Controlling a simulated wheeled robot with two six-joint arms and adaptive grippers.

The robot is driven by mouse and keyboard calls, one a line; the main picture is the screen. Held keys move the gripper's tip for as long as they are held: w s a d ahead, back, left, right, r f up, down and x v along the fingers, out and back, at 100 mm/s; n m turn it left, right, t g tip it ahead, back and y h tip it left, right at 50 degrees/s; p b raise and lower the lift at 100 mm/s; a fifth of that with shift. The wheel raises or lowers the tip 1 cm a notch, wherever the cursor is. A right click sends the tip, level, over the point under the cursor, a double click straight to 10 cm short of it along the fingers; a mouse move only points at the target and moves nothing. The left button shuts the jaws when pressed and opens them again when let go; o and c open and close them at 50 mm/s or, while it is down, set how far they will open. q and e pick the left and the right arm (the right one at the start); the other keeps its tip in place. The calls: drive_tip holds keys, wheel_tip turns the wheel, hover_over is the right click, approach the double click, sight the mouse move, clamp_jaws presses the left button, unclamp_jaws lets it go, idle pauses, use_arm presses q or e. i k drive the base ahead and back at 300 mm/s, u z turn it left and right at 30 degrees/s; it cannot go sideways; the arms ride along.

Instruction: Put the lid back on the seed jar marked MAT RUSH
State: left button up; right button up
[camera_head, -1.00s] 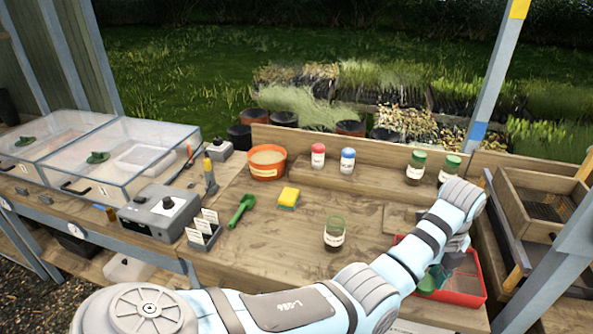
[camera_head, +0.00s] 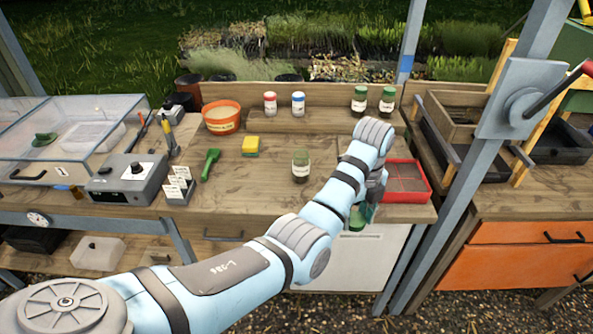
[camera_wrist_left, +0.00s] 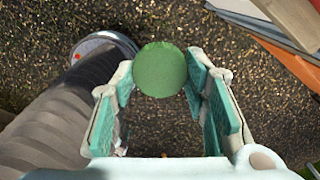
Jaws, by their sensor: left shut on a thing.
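An open glass jar (camera_head: 301,167) with dark contents and a pale label stands upright on the bench; its lettering is too small to read. My left gripper (camera_head: 359,214) shows at the bench's front edge, right of the jar and lower in the picture. It is shut on a round green lid, seen between the fingertips in the left wrist view (camera_wrist_left: 160,70); gravel lies below it there. In the head view the arm and fingers partly hide the lid. My right gripper is not in view.
A red tray (camera_head: 428,193) lies right of my gripper. Bare wood surrounds the open jar.

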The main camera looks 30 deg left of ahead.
sight(301, 158)
drive_tip(key=u, duration=1)
